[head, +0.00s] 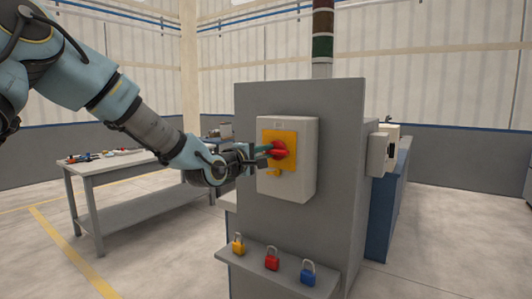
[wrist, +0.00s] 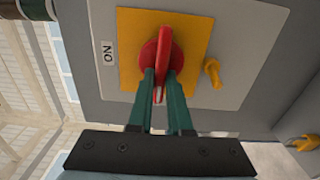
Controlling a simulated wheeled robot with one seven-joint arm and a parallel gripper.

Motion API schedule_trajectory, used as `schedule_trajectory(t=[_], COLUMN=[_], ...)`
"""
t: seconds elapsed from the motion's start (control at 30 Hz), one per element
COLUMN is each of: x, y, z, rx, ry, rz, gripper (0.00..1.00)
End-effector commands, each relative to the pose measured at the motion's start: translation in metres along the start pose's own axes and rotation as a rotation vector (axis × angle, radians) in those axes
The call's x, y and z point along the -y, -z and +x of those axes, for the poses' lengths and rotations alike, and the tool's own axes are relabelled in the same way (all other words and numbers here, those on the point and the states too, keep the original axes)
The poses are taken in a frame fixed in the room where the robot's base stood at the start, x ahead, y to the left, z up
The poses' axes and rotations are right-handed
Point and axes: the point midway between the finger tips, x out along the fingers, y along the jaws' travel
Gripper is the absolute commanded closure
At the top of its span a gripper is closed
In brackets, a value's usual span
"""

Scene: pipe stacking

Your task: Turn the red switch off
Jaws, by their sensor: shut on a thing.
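The red switch (head: 281,147) is a rotary knob on a yellow plate (head: 291,165), mounted on a light grey box (head: 301,190) on the cabinet front. In the wrist view, the red switch (wrist: 164,45) has a raised handle running nearly straight up and down the picture. An "ON" label (wrist: 108,53) is left of the plate. My gripper (head: 266,149) reaches in from the left. In the wrist view, its green fingers (wrist: 161,84) lie on both sides of the handle and are shut on it. The fingers hide part of the knob's lower edge.
A shelf (head: 270,268) below holds a yellow padlock (head: 238,244), a red padlock (head: 272,259) and a blue padlock (head: 308,273). A yellow tab (wrist: 213,73) sits beside the plate. A workbench (head: 110,165) stands at the left; open floor lies before it.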

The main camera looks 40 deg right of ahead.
Motion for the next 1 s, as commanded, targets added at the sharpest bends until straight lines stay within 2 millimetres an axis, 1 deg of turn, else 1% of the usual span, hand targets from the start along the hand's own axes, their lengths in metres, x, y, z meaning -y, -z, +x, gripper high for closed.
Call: schedule_trajectory(t=[0.2,0.23,0.4,0.5,0.77,0.87,1.0], x=[0.001,0.001,0.001,0.001,0.001,0.001,0.003], y=[0.001,0.001,0.001,0.0,0.0,0.001,0.002], z=[0.0,0.0,0.0,0.0,-0.002,-0.01,-0.035], rx=[-0.002,-0.002,-0.001,-0.001,0.0,-0.001,-0.003], ry=[0.002,0.002,0.002,0.001,0.001,0.0,0.002], rz=[-0.002,-0.002,-0.001,0.0,0.001,0.003,0.003], gripper=[1.0,0.81,0.62,0.53,0.53,0.53,0.53])
